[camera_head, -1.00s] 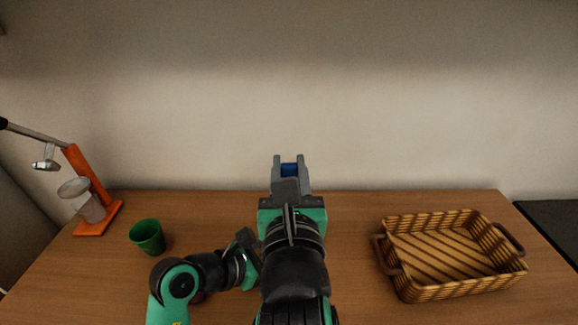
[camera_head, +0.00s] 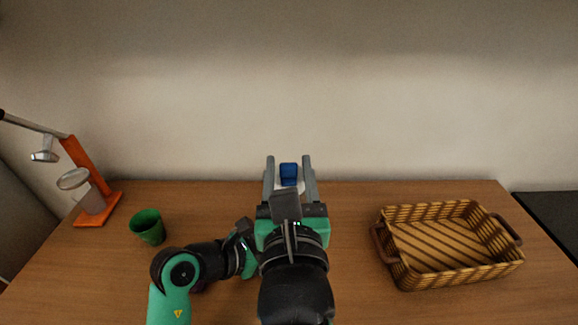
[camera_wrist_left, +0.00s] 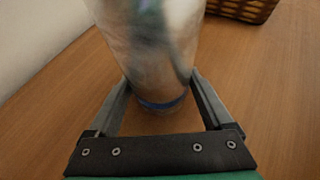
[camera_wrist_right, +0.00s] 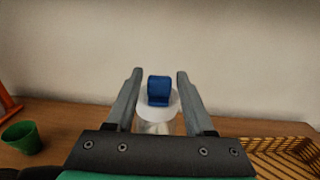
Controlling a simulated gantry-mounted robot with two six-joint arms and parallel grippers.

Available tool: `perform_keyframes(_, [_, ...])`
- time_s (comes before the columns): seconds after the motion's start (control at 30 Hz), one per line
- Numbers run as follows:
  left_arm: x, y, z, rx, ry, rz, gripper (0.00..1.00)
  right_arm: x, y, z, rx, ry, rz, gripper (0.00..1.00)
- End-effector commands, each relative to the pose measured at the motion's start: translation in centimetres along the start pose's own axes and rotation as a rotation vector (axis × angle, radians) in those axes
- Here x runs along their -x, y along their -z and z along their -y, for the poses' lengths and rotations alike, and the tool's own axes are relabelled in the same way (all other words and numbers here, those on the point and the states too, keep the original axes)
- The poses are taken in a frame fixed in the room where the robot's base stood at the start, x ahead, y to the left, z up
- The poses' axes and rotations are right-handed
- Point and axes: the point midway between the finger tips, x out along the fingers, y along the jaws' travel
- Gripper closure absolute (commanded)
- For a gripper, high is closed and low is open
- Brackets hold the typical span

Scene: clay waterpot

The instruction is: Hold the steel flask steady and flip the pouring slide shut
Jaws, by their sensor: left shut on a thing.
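The steel flask (camera_wrist_left: 155,45) stands upright in the left wrist view, with a blue ring at its base and its top out of frame. My left gripper (camera_wrist_left: 159,82) is shut on its body. In the right wrist view the flask's white lid (camera_wrist_right: 171,103) carries a blue pouring slide (camera_wrist_right: 159,90), which looks raised. My right gripper (camera_wrist_right: 158,72) is open, with a finger on each side of the slide and a visible gap to both. In the head view the slide (camera_head: 289,174) shows between the right fingers; my right arm hides the flask's body.
A wicker basket (camera_head: 398,267) stands on the right of the wooden table (camera_head: 345,260). A green cup (camera_head: 148,228) and an orange stand (camera_head: 86,165) with a clear container (camera_head: 92,201) are on the left. A plain wall rises behind.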

Motion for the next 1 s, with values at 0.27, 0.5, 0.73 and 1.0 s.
perform_keyframes(0.27, [0.0,0.0,0.0,-0.001,0.001,-0.001,0.47,0.0,0.0,0.0,0.0,0.0,0.0,0.35])
perform_keyframes(0.5, [0.0,0.0,0.0,-0.002,0.001,0.0,0.47,1.8,0.0,0.0,0.0,-0.001,0.001,0.35])
perform_keyframes(0.73, [0.0,0.0,0.0,-0.002,0.001,0.001,0.47,7.4,0.0,-0.1,-0.002,-0.003,0.003,0.35])
perform_keyframes(1.0, [0.0,-0.1,0.1,-0.002,0.001,0.001,0.47,11.7,0.0,0.0,-0.001,-0.001,0.001,0.35])
